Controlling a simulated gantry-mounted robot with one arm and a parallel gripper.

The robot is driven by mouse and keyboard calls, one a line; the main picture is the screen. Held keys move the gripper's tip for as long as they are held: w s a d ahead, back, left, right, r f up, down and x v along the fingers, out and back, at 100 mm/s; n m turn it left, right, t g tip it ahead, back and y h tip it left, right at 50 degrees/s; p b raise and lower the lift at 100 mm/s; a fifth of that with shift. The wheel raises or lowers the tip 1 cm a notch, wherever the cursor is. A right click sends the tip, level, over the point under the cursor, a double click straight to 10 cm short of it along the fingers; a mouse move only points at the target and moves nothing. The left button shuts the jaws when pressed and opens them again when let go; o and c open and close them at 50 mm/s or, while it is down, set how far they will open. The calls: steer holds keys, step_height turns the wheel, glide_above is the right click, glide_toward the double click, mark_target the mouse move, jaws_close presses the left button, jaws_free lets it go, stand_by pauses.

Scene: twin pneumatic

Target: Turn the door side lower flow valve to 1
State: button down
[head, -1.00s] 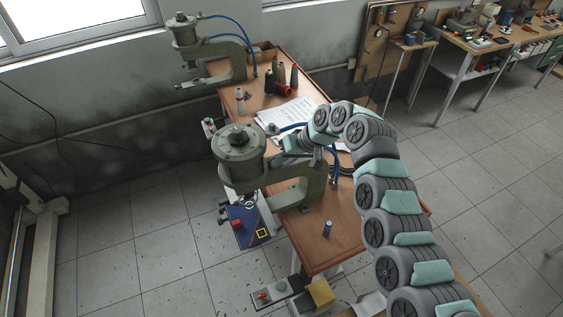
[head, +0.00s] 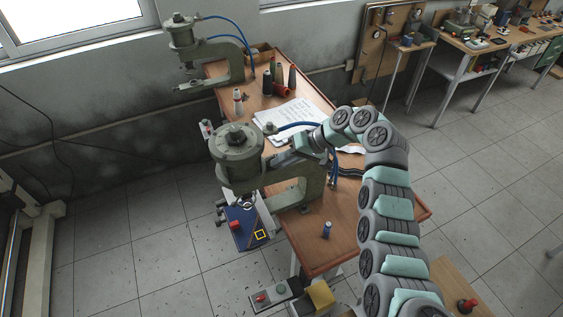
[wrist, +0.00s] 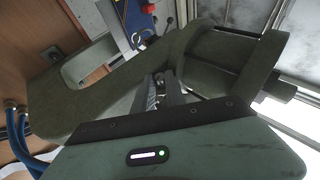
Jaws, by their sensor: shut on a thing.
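The nearer green press (head: 236,172) stands at the table's left edge, with a round cylinder (head: 237,141) on top. My gripper (wrist: 166,88) is against the press in the wrist view, its fingers close together on a small dark part. That part looks like a flow valve (wrist: 170,84), but most of it is hidden by the fingers and the press, and no number on it can be read. In the head view the wrist reaches down behind the cylinder and the fingertips are hidden. A second, farther press (head: 184,42) stands at the back.
Blue hoses (head: 293,126) run beside my wrist. A blue panel (head: 245,228) with a red button (head: 234,224) is below the press.

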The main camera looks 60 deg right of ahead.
steer(key=shift+s+d+f+t+y+b, duration=0.15)
steer(key=shift+f+t+y+b, duration=0.2)
steer(key=shift+t+y+b, duration=0.6)
steer(key=shift+m+b, duration=0.3)
steer(key=shift+b, duration=0.05)
steer(key=c, duration=1.6)
jaws_free()
steer(key=shift+r, duration=0.1)
steer(key=shift+c, duration=0.2)
steer(key=shift+d, duration=0.1)
steer(key=b+v, duration=0.2)
steer(key=v, duration=0.8)
steer(key=shift+s+r, duration=0.2)
steer(key=shift+r, duration=0.15)
